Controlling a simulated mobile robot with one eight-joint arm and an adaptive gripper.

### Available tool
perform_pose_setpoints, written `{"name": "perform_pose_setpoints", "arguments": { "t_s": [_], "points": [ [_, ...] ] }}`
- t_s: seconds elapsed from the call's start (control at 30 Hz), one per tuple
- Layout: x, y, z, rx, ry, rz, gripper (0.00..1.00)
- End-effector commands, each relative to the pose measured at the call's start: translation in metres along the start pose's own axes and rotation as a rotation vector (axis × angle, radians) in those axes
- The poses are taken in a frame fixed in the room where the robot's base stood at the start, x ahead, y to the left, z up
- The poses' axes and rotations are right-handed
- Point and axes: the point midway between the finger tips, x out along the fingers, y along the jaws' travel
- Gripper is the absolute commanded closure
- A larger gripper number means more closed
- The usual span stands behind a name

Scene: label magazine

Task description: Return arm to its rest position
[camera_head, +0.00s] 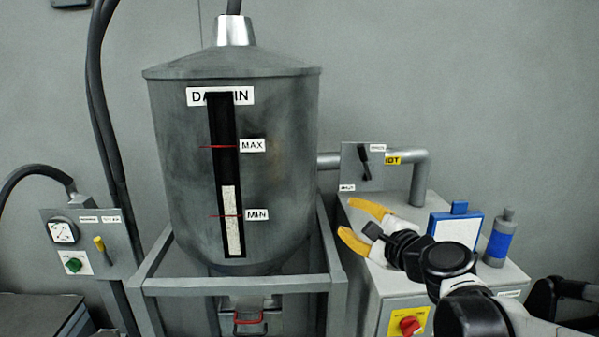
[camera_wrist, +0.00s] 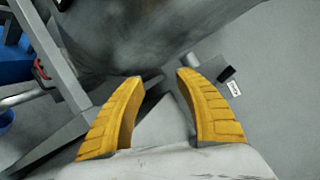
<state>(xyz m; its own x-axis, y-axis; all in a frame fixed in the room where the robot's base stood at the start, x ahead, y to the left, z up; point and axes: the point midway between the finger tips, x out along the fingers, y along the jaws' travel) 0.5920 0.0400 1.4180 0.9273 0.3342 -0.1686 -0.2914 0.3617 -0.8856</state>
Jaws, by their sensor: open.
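My gripper (camera_head: 352,223) has two yellow fingers and is open and empty. In the head view it reaches left from my black and white arm, in front of the grey cabinet. In the wrist view the two yellow fingers of my gripper (camera_wrist: 157,92) stand well apart with nothing between them. The large grey hopper (camera_head: 180,170) lies beyond the fingers in the wrist view (camera_wrist: 130,35), and they look apart from it.
A blue and white box (camera_head: 455,230) and a blue bottle (camera_head: 498,240) stand on the cabinet (camera_head: 388,284), close to my arm. A red knob (camera_head: 410,325) is on its front. A pipe (camera_head: 418,180) and lever panel (camera_head: 368,168) rise behind. The hopper's frame (camera_head: 240,284) stands left.

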Motion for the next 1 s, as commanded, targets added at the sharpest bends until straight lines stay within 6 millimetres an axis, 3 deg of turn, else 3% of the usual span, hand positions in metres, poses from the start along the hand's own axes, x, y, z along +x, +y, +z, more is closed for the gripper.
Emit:
{"name": "perform_pose_setpoints", "arguments": {
  "t_s": [0.03, 0.2, 0.3, 0.4, 0.5, 0.63, 1.0],
  "points": [
    [-0.010, 0.058, -0.003, -0.182, -0.007, 0.081, 0.59],
    [-0.061, 0.190, -0.022, -0.829, -0.051, 0.389, 0.59],
    [-0.097, 0.253, -0.049, -1.151, -0.087, 0.564, 0.59],
    [-0.129, 0.298, -0.078, -1.404, -0.125, 0.719, 0.59],
    [-0.154, 0.323, -0.101, -1.579, -0.154, 0.837, 0.59],
    [-0.171, 0.335, -0.116, -1.690, -0.175, 0.919, 0.59],
    [-0.174, 0.334, -0.118, -1.709, -0.178, 0.934, 0.59]
  ]
}}
